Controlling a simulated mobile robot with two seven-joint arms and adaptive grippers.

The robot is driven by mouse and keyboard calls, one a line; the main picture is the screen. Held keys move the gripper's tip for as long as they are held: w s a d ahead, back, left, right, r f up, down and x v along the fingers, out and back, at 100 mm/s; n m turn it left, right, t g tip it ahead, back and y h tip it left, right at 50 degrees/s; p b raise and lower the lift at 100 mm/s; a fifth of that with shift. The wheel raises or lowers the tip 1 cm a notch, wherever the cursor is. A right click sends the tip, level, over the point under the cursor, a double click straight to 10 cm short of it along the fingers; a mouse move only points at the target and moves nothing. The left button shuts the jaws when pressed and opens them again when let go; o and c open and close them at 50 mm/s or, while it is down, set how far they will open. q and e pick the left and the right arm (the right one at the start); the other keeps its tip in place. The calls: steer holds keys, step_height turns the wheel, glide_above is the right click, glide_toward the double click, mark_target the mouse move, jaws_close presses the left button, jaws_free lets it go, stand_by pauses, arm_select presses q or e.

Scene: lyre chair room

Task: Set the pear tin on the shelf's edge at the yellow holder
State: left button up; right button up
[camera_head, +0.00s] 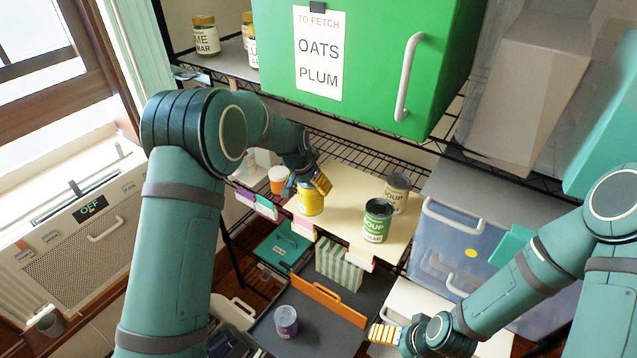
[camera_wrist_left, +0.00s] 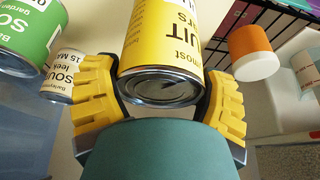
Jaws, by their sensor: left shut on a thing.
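My left gripper (camera_head: 312,186) is shut on a yellow tin (camera_head: 311,203), low over the front left edge of the cream shelf board (camera_head: 345,187). In the left wrist view the yellow tin (camera_wrist_left: 160,45) sits between both yellow fingers (camera_wrist_left: 163,100); its label shows "UIT", and no pear wording is readable. I cannot tell whether the tin touches the board.
A green soup tin (camera_head: 377,222) and a cream soup tin (camera_head: 397,190) stand right of the yellow tin. A green box (camera_head: 370,60) is above. A striped box (camera_head: 338,263) and a purple tin (camera_head: 286,321) are below.

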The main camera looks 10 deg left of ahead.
arm_select(q)
steer(key=w+f, duration=0.1)
steer(key=w+d+f, duration=0.1)
steer(key=w+f, duration=0.1)
steer(key=shift+w+d+f+p, duration=0.2)
steer(key=shift+w+p, duration=0.1)
steer(key=shift+p, duration=0.05)
stand_by(0.3)
steer(key=shift+f, duration=0.15)
steer(key=o, duration=1.2)
